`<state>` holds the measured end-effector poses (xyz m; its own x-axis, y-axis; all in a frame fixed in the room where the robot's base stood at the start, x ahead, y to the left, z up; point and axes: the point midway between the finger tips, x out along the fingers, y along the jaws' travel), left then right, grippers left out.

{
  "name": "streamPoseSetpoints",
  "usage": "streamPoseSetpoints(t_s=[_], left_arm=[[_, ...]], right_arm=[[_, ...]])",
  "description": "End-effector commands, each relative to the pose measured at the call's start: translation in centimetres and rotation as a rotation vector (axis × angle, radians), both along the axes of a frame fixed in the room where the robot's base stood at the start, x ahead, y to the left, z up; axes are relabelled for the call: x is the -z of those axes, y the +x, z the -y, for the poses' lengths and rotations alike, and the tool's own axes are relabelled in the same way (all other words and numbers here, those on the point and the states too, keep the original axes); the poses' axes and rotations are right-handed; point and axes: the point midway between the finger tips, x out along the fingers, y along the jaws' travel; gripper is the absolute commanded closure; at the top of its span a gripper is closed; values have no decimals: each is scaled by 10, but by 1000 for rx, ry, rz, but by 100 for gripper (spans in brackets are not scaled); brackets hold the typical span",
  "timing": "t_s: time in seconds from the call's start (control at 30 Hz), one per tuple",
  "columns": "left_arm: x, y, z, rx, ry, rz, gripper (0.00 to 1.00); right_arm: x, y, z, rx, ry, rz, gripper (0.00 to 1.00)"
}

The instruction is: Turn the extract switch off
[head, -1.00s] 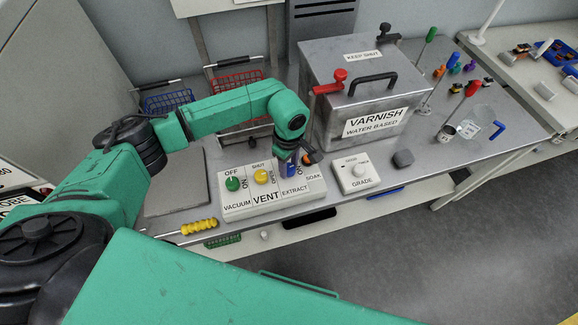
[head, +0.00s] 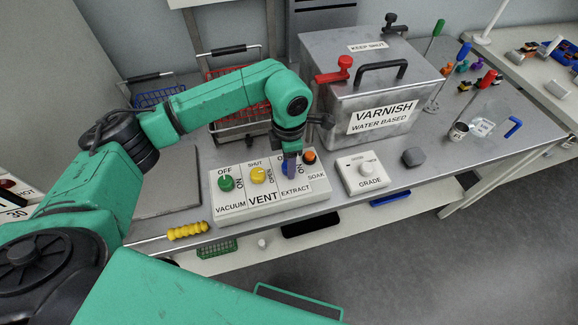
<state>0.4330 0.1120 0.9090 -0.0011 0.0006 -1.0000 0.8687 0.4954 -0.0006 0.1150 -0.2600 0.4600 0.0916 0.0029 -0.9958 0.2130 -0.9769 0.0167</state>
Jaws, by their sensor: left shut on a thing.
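The white control panel (head: 240,206) lies on the bench, with a row of coloured knobs over the labels VACUUM, VENT, EXTRACT and SOAK. The extract switch (head: 289,170) is the blue knob above EXTRACT. My left gripper (head: 289,158) comes down over it from above and is shut on it. The gripper hides the knob's top and part of its OFF and ON marks, so I cannot read its setting. My right gripper is not in view.
A green knob (head: 226,183) and a yellow knob (head: 258,175) sit left of the gripper. An orange-red knob (head: 309,156) is close on its right. The grade box (head: 358,181) and the varnish tank (head: 340,107) stand to the right. A yellow-handled tool (head: 188,231) lies at the front left.

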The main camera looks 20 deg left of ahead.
Motion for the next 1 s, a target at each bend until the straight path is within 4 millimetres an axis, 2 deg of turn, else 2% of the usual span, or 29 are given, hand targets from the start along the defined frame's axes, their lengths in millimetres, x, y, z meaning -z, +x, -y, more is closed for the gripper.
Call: streamPoseSetpoints(t_s=[0.1, 0.5, 1.0], left_arm=[[2, 2, 0, -108, -1, 6, 100], [0, 2, 0, -405, -2, 5, 100], [-2, 2, 0, -513, -3, 5, 100]], right_arm=[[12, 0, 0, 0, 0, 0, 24], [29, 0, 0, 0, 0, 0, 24], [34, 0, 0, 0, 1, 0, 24]])
